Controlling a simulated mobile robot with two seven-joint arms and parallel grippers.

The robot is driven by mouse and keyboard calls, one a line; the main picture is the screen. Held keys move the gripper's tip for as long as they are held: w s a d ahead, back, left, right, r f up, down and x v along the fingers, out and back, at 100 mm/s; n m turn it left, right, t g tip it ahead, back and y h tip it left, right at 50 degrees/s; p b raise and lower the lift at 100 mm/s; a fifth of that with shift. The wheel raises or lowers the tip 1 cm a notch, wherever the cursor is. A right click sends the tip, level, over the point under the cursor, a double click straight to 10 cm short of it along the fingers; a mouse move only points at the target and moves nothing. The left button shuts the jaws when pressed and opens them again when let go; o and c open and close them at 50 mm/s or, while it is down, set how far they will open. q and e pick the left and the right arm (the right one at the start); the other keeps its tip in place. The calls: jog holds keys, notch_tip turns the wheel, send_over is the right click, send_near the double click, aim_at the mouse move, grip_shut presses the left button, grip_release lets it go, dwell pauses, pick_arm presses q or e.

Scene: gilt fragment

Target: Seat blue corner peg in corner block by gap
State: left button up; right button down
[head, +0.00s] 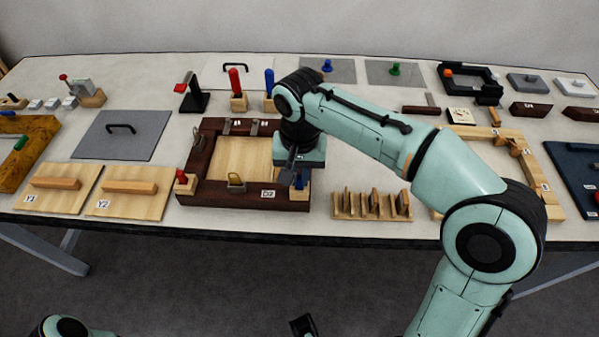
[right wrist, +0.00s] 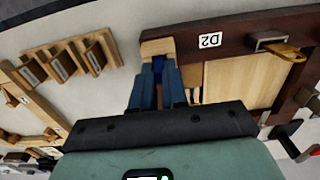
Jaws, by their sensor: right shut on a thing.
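The dark brown frame labelled D2 (head: 240,194) lies at the table's front middle around a light wood panel. The light wood corner block (head: 299,195) is at its front right corner, and it shows in the right wrist view (right wrist: 157,47). The blue corner peg (head: 306,179) is upright at that block. My right gripper (head: 297,178) points down there, shut on the peg (right wrist: 158,72). The fingers hide much of the peg, so I cannot tell how deep it sits. A dark part, apparently my left gripper (head: 303,326), shows at the bottom edge; its jaws are unclear.
A red peg (head: 181,176) stands in a block at the frame's front left corner. A yellow padlock (head: 235,179) is on the frame's front. A slotted wooden rack (head: 371,206) stands close to the right. Y2 boards (head: 130,203) lie left.

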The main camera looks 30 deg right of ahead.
aim_at(300, 177)
jog(key=c, duration=1.1)
grip_release()
jog(key=shift+f, duration=0.15)
jog(key=shift+c, duration=0.2)
notch_tip(300, 177, up, 12)
jog(key=p, duration=0.4)
jog(key=shift+r, duration=0.2)
